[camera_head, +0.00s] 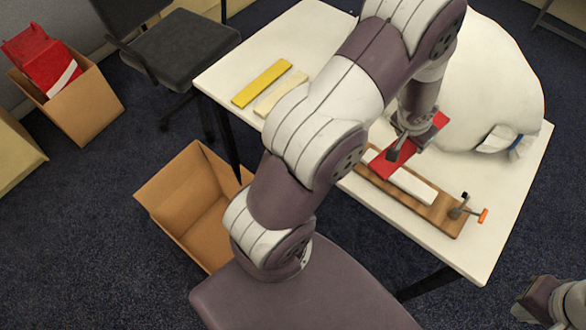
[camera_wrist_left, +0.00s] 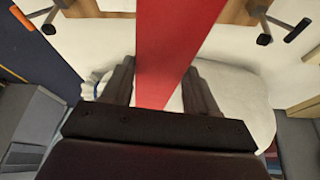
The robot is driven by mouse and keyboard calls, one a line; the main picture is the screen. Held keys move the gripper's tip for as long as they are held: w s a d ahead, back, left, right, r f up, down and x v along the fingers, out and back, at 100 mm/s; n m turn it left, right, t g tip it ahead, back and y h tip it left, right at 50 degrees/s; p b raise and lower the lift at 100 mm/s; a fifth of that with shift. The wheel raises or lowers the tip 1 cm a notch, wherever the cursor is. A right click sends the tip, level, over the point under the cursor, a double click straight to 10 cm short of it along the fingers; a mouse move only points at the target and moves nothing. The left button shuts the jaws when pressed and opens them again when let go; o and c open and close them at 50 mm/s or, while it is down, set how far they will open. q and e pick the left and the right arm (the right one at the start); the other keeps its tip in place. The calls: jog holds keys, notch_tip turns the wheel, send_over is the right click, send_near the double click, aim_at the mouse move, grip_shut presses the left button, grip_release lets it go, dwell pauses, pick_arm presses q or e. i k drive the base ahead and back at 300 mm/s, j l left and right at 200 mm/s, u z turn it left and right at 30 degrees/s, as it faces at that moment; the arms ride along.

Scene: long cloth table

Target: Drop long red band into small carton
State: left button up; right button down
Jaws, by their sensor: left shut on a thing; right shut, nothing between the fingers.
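The long red band (camera_head: 428,134) is a flat strip above the table in the head view. My left gripper (camera_head: 402,142) is shut on it. In the left wrist view the red band (camera_wrist_left: 168,55) runs between the two fingers and out of the top of the picture. An open, empty-looking brown carton (camera_head: 185,200) stands on the floor left of the table; my left arm hides part of it. Another brown carton (camera_head: 92,108) holds a red object at the upper left. My right gripper (camera_head: 530,300) is shut and empty at the lower right.
A wooden board (camera_head: 440,213) with a white strip (camera_head: 412,186) and an orange-handled clamp (camera_head: 480,215) lies on the white table (camera_head: 505,225). A yellow strip (camera_head: 262,83), a cream strip (camera_head: 281,94) and a large white covered bulk (camera_head: 490,85) share it. A dark chair (camera_head: 180,50) stands behind.

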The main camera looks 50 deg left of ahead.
aim_at(226, 244)
jog(key=u, duration=0.45)
jog(key=i+u, duration=0.1)
jog(key=u, duration=0.4)
jog(key=l+u, duration=0.1)
jog(key=u, duration=0.85)
jog(key=l+u, duration=0.15)
jog(key=u, duration=0.3)
jog(key=i+l+u, duration=0.1)
jog(key=u, duration=0.4)
